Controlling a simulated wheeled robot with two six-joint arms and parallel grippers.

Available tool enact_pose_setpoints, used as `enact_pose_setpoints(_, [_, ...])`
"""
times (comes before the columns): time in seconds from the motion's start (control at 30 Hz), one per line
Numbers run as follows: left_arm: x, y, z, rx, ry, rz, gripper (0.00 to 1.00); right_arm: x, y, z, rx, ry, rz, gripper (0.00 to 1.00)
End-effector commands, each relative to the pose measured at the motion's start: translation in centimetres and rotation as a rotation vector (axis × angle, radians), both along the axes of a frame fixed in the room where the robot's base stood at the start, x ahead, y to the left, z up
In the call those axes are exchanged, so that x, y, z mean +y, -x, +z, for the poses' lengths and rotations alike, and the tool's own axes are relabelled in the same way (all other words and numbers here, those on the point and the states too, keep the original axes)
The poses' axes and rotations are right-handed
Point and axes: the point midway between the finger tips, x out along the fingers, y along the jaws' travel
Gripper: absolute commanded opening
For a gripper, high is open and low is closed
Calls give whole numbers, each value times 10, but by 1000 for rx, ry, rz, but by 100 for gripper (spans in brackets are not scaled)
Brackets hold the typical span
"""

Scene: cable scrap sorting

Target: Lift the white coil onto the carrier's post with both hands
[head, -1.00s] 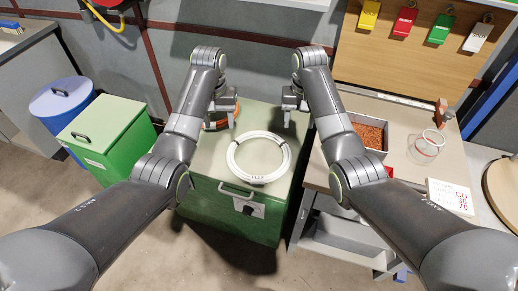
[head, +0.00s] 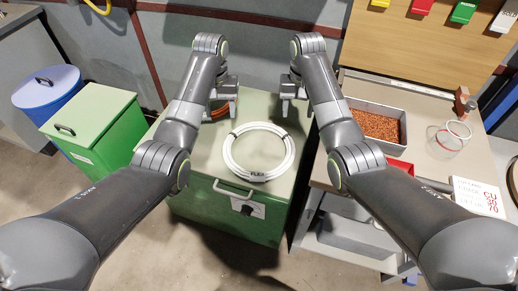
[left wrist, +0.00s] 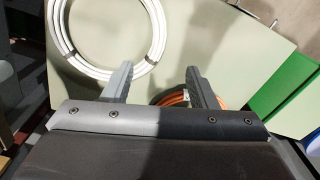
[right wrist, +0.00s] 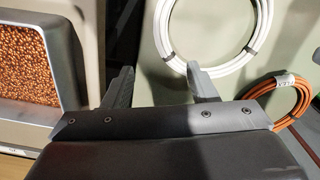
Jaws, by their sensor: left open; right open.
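My left gripper (head: 228,108) is open and empty above the cabinet's back left, beyond the coil and near an orange coil (head: 218,108). My right gripper (head: 294,107) is open and empty at the cabinet's back right edge. Neither gripper touches the white coil. I cannot make out the carrier's post in any view.
A green bin (head: 98,130) and a blue drum (head: 48,92) stand left.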

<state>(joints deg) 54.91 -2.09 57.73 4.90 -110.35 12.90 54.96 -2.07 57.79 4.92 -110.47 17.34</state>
Motion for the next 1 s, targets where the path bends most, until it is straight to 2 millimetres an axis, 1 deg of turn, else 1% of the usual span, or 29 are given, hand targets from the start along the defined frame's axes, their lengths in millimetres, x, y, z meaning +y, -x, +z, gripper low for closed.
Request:
enact_pose_setpoints(0.13, [0,0,-6,2,0,0,53,0,0,-6,2,0,0,53])
enact_pose_setpoints(0.23, [0,1,-18,4,0,0,53,0,1,-18,3,0,0,53])
enact_pose_setpoints(0.37, [0,1,-42,5,-1,0,53,0,1,-42,5,1,-1,53])
enact_pose_setpoints(0.6, [0,1,-90,6,-1,0,53,0,1,-90,5,1,-1,53])
enact_pose_setpoints(0.7, [0,1,-107,5,-1,1,53,0,1,-107,4,1,0,53])
enact_pose_setpoints(1.0, [0,0,-148,3,-1,0,53,0,0,-148,2,1,0,53])
